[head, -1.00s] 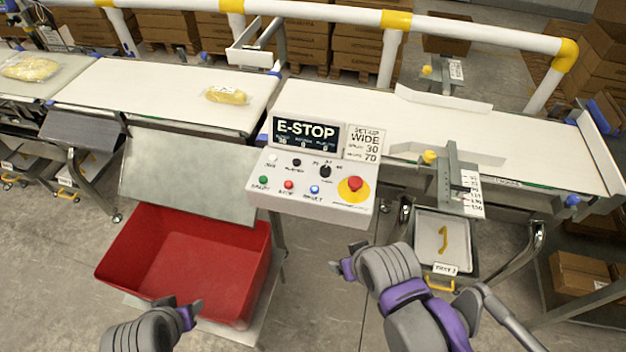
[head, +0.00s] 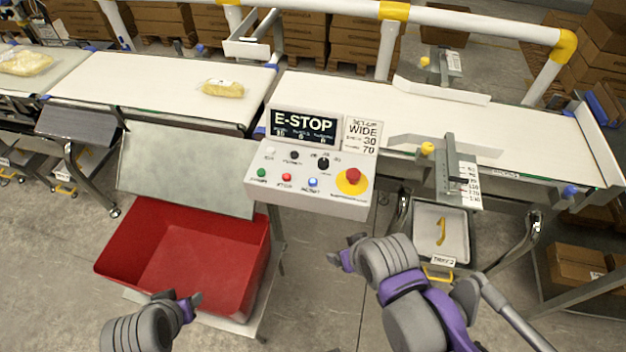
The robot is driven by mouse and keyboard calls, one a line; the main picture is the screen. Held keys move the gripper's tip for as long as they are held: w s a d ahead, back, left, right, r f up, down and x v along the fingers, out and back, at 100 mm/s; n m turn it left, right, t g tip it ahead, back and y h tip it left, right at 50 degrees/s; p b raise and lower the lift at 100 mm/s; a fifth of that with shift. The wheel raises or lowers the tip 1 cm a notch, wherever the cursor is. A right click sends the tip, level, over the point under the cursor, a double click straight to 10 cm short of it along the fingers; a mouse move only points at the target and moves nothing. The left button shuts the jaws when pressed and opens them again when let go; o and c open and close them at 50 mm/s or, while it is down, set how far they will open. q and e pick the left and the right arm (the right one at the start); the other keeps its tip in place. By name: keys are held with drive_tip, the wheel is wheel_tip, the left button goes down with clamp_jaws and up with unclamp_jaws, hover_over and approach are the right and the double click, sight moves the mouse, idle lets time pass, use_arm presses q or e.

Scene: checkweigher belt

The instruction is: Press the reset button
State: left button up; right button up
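The control box (head: 306,206) stands in front of the belt, with a dark display (head: 304,125) reading "E-STOP". The blue reset button (head: 312,182) is on its sloped face, right of a red button (head: 287,178) and a green button (head: 262,173). A red mushroom emergency stop (head: 353,176) on a yellow disc is at the right end. My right gripper (head: 345,249) is below the box's right part, apart from it, with its fingers spread and empty. My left gripper (head: 181,299) is low, in front of the red bin, fingers apart and empty.
A red bin (head: 127,243) stands at left under a metal chute (head: 185,170). A tray (head: 458,228) holding a yellow item lies right of the box. A bagged yellow product (head: 222,88) rests on the belt (head: 130,85). The air in front of the box is clear.

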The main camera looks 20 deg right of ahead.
clamp_jaws()
idle(1.5)
